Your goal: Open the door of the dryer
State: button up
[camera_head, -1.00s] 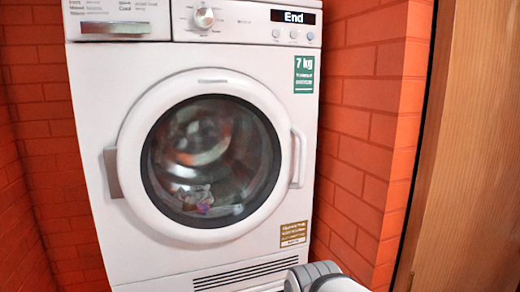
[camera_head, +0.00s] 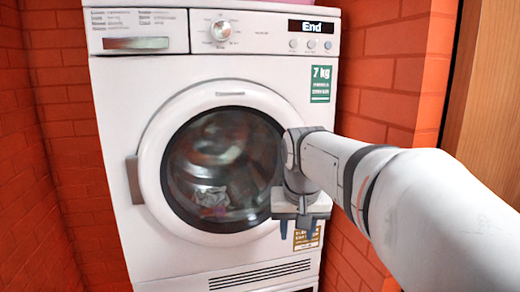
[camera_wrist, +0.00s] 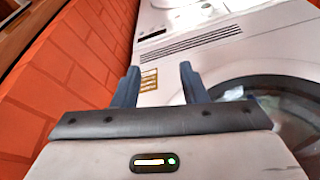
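The white dryer (camera_head: 112,95) stands in front of me, and its round door (camera_head: 155,135) is closed, with dark glass and laundry behind it. A grey hinge piece (camera_head: 134,180) is on the door's left side. The handle on the door's right side is hidden behind my arm. My gripper (camera_head: 296,232) is in front of the door's lower right edge, fingers pointing down. In the wrist view my gripper (camera_wrist: 160,84) is open and empty, with the white dryer front (camera_wrist: 176,70) beyond it and the door glass (camera_wrist: 285,95) to the right.
Orange brick walls (camera_head: 62,150) stand close on both sides of the dryer. A wooden panel (camera_head: 490,110) is at the far right. A gold label (camera_wrist: 149,79) and a vent grille (camera_head: 260,272) are low on the dryer front. The control panel reads "End".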

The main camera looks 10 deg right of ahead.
jog(key=w+d+r+m+p, duration=0.1)
jog(key=w+d+r, duration=0.2)
jog(key=r, duration=0.2)
jog(key=w+d+r+m+h+p, duration=0.1)
jog(key=w+d+r, duration=0.15)
jog(key=r, duration=0.35)
jog(key=w+d+r+m+p, duration=0.1)
jog(key=w+d+r+p, duration=0.15)
jog(key=w+r, duration=0.2)
jog(key=shift+t, duration=0.3)
jog(key=x, duration=0.6)
jog(key=shift+s+d+f, duration=0.1)
jog(key=shift+d+f, duration=0.15)
jog(key=shift+d, duration=0.05)
jog(key=shift+c, duration=0.2)
grip_shut()
